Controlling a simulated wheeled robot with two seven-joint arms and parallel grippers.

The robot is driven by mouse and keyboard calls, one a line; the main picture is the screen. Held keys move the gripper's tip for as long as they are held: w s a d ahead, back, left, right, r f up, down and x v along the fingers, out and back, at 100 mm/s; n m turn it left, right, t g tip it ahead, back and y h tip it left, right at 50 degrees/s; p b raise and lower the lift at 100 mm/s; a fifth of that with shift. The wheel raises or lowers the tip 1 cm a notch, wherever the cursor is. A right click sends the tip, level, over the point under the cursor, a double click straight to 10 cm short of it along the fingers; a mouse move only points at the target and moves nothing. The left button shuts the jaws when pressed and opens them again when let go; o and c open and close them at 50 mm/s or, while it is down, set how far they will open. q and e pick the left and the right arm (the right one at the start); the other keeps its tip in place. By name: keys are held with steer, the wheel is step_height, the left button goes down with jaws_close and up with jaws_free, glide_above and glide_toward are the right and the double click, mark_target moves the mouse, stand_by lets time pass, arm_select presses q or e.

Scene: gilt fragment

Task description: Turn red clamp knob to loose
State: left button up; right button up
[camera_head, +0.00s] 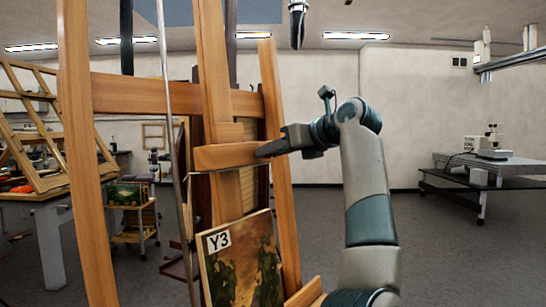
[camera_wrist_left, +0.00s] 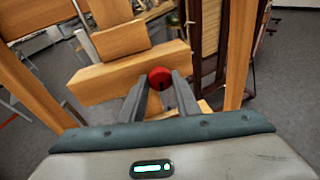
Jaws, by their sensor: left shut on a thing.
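The red clamp knob (camera_wrist_left: 160,77) shows in the left wrist view as a round red end on a wooden crossbar (camera_wrist_left: 105,78) of the easel. The fingers of my left gripper (camera_wrist_left: 160,90) lie on either side of it and are shut on it. In the head view my left gripper (camera_head: 263,151) reaches the crossbar (camera_head: 225,156) from the right, and the knob is hidden there. I cannot tell how far the knob is turned. My right gripper is not in view.
The tall wooden easel (camera_head: 87,200) fills the left half of the head view. A painting labelled Y3 (camera_head: 240,268) leans on it below the crossbar. A grey table with instruments (camera_head: 475,162) stands far right. The floor (camera_head: 450,255) between is clear.

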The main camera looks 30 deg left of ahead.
arm_select(q)
steer(key=shift+n, duration=0.6)
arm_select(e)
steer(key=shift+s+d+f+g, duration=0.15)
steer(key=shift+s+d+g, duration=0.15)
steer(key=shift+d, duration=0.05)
arm_select(q)
steer(key=o, duration=1)
steer(key=shift+d+b, duration=0.15)
steer(key=shift+b, duration=0.15)
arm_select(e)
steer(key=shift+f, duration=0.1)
arm_select(q)
steer(key=b+v, duration=0.2)
steer(key=v, duration=1.5)
steer(key=shift+s+f, duration=0.2)
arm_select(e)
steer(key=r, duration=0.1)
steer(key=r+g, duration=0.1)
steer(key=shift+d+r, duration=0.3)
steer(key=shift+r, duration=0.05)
